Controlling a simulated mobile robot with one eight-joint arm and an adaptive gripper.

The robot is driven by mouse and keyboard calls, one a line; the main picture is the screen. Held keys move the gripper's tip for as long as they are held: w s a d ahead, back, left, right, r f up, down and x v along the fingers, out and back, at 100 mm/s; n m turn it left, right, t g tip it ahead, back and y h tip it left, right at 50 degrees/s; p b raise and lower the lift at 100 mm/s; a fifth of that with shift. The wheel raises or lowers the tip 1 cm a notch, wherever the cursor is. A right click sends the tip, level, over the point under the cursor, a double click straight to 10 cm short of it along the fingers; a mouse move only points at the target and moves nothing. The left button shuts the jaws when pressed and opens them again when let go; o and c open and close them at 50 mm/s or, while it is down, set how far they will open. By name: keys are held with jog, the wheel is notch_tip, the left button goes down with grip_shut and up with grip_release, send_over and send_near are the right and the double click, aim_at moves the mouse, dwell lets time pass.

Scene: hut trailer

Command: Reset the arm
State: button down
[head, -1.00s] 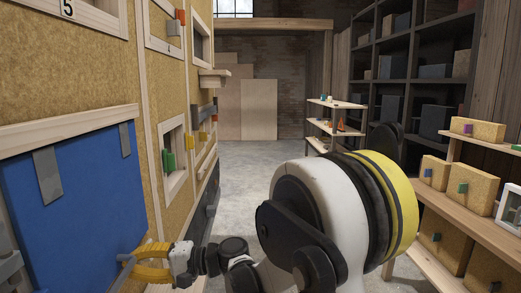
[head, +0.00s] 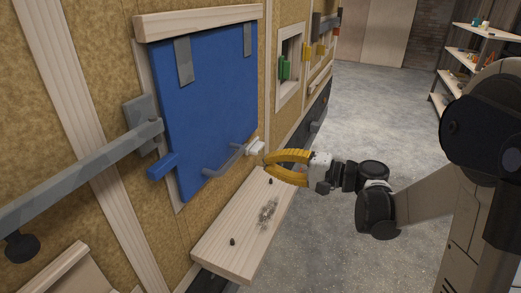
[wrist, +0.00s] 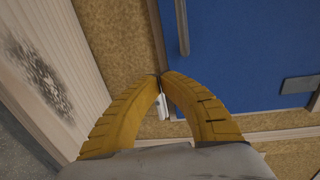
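My gripper (head: 265,162) has two curved yellow fingers. It is beside the lower right corner of a blue panel (head: 205,110), in front of the wall. In the wrist view my gripper (wrist: 162,75) has its fingertips together, with nothing clearly held between them. A small white piece (head: 254,146) is close to the fingertips in the head view. It shows through the gap between the fingers in the wrist view (wrist: 162,106). Whether the fingers touch it I cannot tell. A grey bar handle (head: 228,160) on the panel is just left of the fingertips.
A long grey bar (head: 80,180) sticks out at the left. A green block (head: 284,68) sits in a wall recess. Open concrete floor (head: 375,100) lies to the right; shelves (head: 480,60) stand at the back.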

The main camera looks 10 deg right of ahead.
jog(key=s+f+n+g+h, duration=0.25)
jog(key=s+h, duration=0.45)
jog(key=s, duration=0.5)
jog(key=s+d+f+n+h, duration=0.1)
jog(key=s+d+n+h, duration=0.3)
jog(key=s, duration=0.6)
jog(key=d+h, duration=0.2)
jog(key=h, duration=0.1)
jog(key=shift+f+p, duration=0.3)
jog(key=shift+f, duration=0.1)
